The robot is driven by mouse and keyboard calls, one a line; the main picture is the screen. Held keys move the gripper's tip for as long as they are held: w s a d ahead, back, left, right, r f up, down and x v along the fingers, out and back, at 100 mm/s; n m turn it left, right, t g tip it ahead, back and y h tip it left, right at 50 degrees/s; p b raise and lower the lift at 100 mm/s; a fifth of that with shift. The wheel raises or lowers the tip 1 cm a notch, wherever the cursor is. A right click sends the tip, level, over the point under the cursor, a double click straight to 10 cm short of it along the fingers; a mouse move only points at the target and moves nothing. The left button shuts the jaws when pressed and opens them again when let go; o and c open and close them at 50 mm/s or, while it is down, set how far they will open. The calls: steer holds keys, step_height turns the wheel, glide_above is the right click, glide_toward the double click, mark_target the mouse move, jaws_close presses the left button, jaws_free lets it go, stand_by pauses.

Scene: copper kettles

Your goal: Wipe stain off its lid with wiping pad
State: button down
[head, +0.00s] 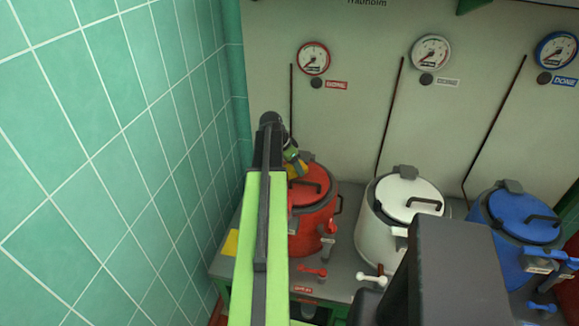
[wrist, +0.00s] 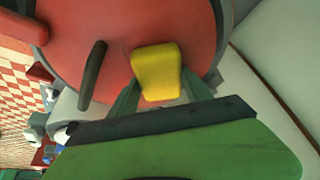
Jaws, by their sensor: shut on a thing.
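My gripper (head: 294,164) is shut on the yellow wiping pad (wrist: 155,72). The pad also shows in the head view (head: 297,171), at the left part of the red kettle's lid (head: 313,184). In the wrist view the pad is over the red lid (wrist: 185,25), beside its dark handle (wrist: 92,76). I cannot tell whether the pad touches the lid. No stain shows clearly on the lid; the pad and gripper hide part of it. The red kettle (head: 310,228) stands upright on the bench, with its lid shut.
A white kettle (head: 385,235) and a blue kettle (head: 505,245) stand to the right on the grey bench (head: 342,284). A green tiled wall (head: 120,130) is close on the left. Gauges and pipes line the back wall. A yellow patch (head: 231,242) is at the bench's left end.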

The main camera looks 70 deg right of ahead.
steer(key=shift+s+r, duration=0.1)
steer(key=shift+s, duration=0.8)
steer(key=shift+f, duration=0.2)
steer(key=shift+w+r, duration=0.1)
steer(key=shift+w, duration=1.4)
steer(key=shift+w+a, duration=0.2)
steer(key=shift+w, duration=1.7)
steer(key=shift+w+a, duration=0.1)
steer(key=shift+w, duration=1.65)
step_height(320, 180, up, 6)
steer(key=p, duration=0.6)
steer(key=shift+s, duration=0.1)
steer(key=shift+r, duration=0.1)
